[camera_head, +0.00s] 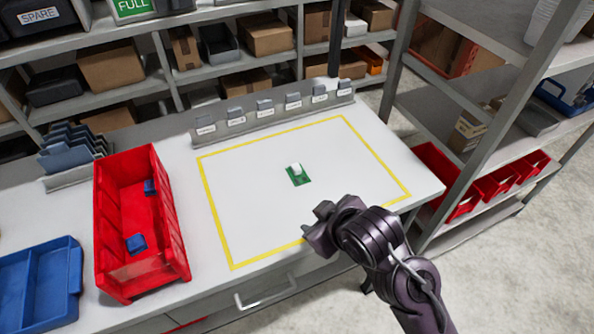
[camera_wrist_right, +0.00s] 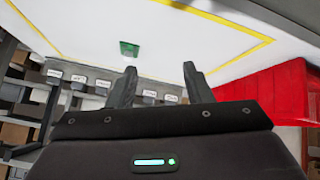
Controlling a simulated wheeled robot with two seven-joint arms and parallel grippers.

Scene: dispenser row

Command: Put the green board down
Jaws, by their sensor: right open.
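The green board (camera_head: 299,180) lies flat on the white table inside a yellow-outlined rectangle, with a small white block (camera_head: 295,168) on it. The board also shows in the right wrist view (camera_wrist_right: 129,49), beyond my fingertips. My right gripper (camera_head: 318,222) is open and empty, apart from the board, above the near edge of the yellow outline. Its two fingers (camera_wrist_right: 159,78) stand apart in the wrist view with nothing between them. My left gripper is not in view.
A red bin (camera_head: 103,220) with blue pieces (camera_head: 137,243) stands left of the outline, and a blue tray (camera_head: 68,285) lies further left. A grey rail (camera_head: 275,121) with several labelled dispensers runs along the back. The outlined area is otherwise clear.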

